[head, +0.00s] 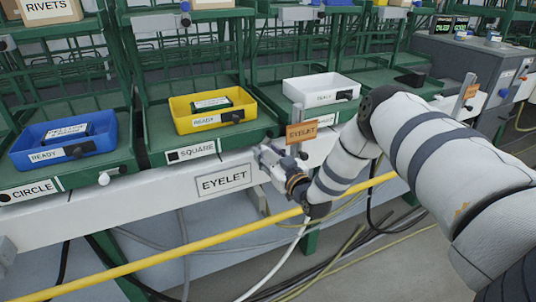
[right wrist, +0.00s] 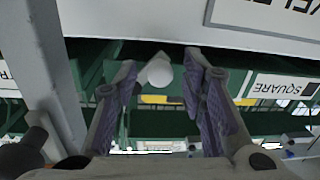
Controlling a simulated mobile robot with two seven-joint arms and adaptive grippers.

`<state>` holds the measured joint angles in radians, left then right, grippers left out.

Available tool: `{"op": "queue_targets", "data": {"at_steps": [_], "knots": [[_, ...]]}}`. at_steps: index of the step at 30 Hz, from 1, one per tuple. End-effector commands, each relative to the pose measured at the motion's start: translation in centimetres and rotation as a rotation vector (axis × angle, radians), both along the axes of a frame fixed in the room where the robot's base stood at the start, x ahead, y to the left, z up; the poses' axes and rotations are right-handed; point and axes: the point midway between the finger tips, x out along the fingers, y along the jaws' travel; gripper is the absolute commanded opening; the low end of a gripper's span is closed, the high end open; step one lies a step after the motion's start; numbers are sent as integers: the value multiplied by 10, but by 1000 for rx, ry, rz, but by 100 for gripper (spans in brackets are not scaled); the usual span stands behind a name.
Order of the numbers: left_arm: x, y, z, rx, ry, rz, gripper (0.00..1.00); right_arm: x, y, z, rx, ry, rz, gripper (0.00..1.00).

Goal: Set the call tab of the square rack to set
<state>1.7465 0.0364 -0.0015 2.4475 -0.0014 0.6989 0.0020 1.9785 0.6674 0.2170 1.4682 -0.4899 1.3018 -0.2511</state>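The square rack (head: 160,140) is the green rack in the middle of the head view, with a SQUARE label (head: 192,151) on its front edge. The label shows upside down in the right wrist view (right wrist: 285,86). My right gripper (head: 268,158) is at the rack's front, right of the label. The gripper hides this spot in the head view. My left gripper is not in view.
A yellow tray (head: 179,112) sits on the square rack, a blue tray (head: 22,151) on the circle rack, a white tray (head: 288,88) to the right. A yellow pipe (head: 215,237) and cables run below.

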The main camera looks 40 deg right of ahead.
Motion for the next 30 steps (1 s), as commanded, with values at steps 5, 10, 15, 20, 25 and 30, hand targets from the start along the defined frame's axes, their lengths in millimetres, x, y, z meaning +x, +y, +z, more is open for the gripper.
{"op": "queue_targets", "data": {"at_steps": [5,10,15,20,25,30], "knots": [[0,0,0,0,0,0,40,0,0,0,0,1,0,0],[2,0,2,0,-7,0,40,-1,-1,0,-42,11,3,0],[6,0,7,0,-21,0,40,-2,-5,-3,-176,44,2,0],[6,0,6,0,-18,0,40,-2,-6,-6,-179,46,1,0],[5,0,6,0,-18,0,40,-2,-6,-6,-178,47,1,39],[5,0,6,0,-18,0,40,-2,-6,-5,-177,45,0,39]]}}
